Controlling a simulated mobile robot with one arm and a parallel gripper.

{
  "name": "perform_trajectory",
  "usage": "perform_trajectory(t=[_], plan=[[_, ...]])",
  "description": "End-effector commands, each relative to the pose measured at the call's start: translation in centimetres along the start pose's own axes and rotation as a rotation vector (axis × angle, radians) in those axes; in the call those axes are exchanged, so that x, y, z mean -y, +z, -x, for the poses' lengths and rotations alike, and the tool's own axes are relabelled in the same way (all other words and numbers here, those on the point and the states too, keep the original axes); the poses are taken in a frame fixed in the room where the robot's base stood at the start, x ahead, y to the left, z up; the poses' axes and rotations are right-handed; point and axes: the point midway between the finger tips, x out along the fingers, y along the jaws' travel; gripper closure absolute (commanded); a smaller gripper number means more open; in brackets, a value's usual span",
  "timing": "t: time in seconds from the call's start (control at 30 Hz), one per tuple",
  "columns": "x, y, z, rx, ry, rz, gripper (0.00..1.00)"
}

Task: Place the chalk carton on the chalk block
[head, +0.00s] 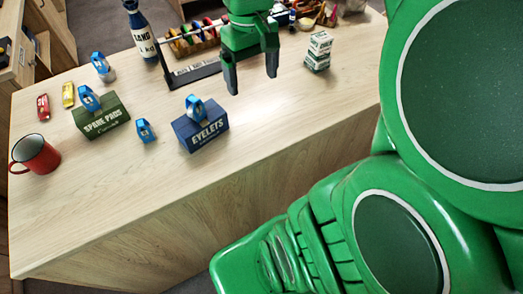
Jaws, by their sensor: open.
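Two small white boxes with green markings stand one on the other at the back right of the table. The upper one, which looks like the chalk carton (320,41), rests on the lower one, which looks like the chalk block (316,61); their print is too small to read. My gripper (252,82) is to the left of this stack, apart from it. Its two dark fingers point down, spread wide, with nothing between them.
A blue EYELETS box (201,133) and a green SPARE PADS box (102,120) stand on the wooden table (110,185), with a red mug (36,154) at left. A dark rack (193,74) and a bottle (142,32) are behind. The table right of centre is clear.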

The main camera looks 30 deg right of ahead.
Motion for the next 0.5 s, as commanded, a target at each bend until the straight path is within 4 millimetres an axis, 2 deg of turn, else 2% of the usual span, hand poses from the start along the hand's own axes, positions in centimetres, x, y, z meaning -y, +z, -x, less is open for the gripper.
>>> perform_trajectory(t=[0.03, 0.23, 0.4, 0.5], plan=[[1.1, 1.4, -0.5, 0.009, 0.003, 0.0, 0.11], [4.3, 6.4, -2.6, 0.033, 0.009, -0.025, 0.11], [5.9, 10.3, -4.4, 0.045, 0.022, -0.058, 0.11], [6.4, 12.1, -5.3, 0.05, 0.028, -0.077, 0.11]])
